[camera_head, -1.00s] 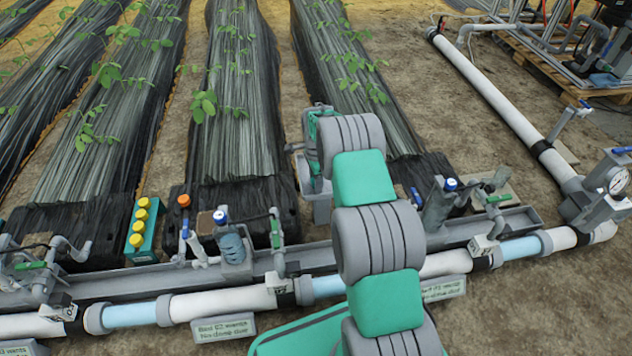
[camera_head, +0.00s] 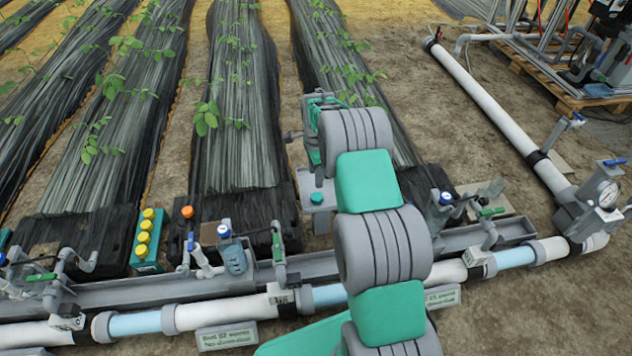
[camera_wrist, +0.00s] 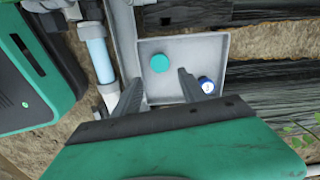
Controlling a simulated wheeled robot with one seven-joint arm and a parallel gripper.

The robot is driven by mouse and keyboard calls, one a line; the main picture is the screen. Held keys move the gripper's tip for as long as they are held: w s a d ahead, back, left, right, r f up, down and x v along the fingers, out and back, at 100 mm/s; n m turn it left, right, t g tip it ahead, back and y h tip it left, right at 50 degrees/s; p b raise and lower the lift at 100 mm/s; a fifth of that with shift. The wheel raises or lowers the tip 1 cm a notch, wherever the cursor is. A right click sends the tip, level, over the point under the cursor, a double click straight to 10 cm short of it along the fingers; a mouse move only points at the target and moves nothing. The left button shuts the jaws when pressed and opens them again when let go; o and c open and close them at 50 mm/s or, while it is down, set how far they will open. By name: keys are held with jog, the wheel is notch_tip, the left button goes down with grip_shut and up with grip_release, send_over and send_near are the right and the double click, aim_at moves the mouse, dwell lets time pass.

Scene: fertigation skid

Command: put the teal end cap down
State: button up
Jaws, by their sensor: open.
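The teal end cap (camera_wrist: 160,62) lies in a shallow grey tray (camera_wrist: 213,42) in the wrist view. It also shows in the head view as a small teal disc (camera_head: 317,198) on the tray, below my raised gripper. My gripper (camera_wrist: 159,77) is open and empty; its two dark fingers point towards the tray, with the cap seen just beyond and between their tips. The cap is apart from both fingers.
A white and light-blue pipe (camera_head: 230,309) runs across the front, with valves and a grey channel behind it. A teal block with yellow caps (camera_head: 147,240) stands at left. An orange cap (camera_head: 187,212) is beside it. Black-covered plant beds (camera_head: 236,120) lie behind.

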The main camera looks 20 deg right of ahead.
jog(key=s+a+r+n+t, duration=0.1)
jog(key=s+a+r+n, duration=0.3)
jog(key=r, duration=0.4)
jog(key=s+a+r+n, duration=0.3)
jog(key=s+r+n, duration=0.1)
jog(key=s+r, duration=0.35)
jog(key=s+a+r+n+t, duration=0.1)
jog(key=s+a+n, duration=0.3)
jog(key=s, duration=0.6)
jog(key=s+a+r+n, duration=0.1)
jog(key=s+r+n, duration=0.1)
jog(key=s+n, duration=0.65)
notch_tip(320, 180, up, 37)
jog(key=w+m+t+p, duration=0.1)
jog(key=m+p, duration=0.1)
jog(key=p, duration=3.3)
jog(key=shift+a+r, duration=0.1)
